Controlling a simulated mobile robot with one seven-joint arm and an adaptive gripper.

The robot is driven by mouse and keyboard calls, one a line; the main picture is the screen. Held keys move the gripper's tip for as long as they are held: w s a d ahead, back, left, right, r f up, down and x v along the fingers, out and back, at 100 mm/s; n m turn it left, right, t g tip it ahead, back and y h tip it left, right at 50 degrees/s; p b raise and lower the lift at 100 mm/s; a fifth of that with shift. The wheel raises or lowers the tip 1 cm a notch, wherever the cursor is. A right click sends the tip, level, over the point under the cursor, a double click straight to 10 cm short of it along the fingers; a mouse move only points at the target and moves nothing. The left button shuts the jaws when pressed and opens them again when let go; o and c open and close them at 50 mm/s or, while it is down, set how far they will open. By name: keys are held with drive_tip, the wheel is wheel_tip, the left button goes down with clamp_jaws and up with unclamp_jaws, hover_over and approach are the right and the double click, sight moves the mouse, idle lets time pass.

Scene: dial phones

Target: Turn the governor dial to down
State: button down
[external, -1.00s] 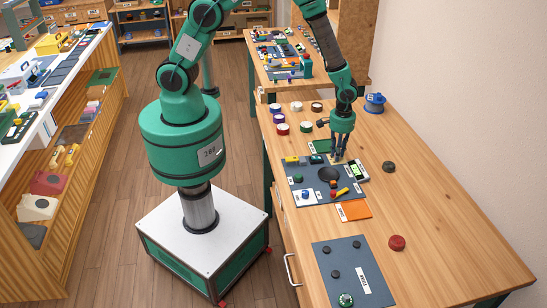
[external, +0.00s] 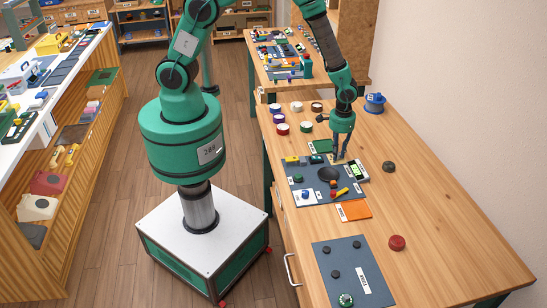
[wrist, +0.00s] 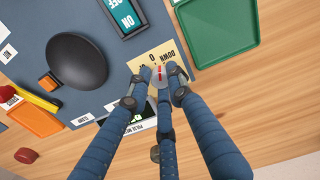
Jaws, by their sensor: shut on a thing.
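The governor dial (wrist: 161,72) is a small pale knob with a red mark, on a beige label plate (wrist: 146,58) at the edge of the grey panel (wrist: 45,15). The plate reads "DOWN" and "0"; the rest is hidden by my fingers. My gripper (wrist: 160,78) is shut on the dial, with dark blue fingers around it. In the external view my gripper (external: 339,156) points down at the far right part of the panel. The dial is too small and covered to make out there. I cannot tell exactly which word the red mark faces.
A black dome (wrist: 77,61), a green ON/OFF switch (wrist: 124,14) and a yellow lever (wrist: 36,97) are on the same panel. A green tray (wrist: 218,63) lies close beside the plate. A dark round knob (external: 388,167) lies on the wooden table, whose right side is mostly clear.

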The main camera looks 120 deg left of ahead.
drive_tip(key=shift+s+m+p, duration=0.15)
drive_tip(key=shift+m+p, duration=0.15)
drive_tip(key=shift+m, duration=1.9)
drive_tip(key=shift+f, duration=0.1)
drive_tip(key=c, duration=1.6)
unclamp_jaws()
drive_tip(key=shift+o, duration=0.2)
drive_tip(key=shift+r, duration=0.2)
drive_tip(key=shift+r, duration=0.55)
wheel_tip(320, 180, up, 11)
drive_tip(key=shift+f, duration=0.2)
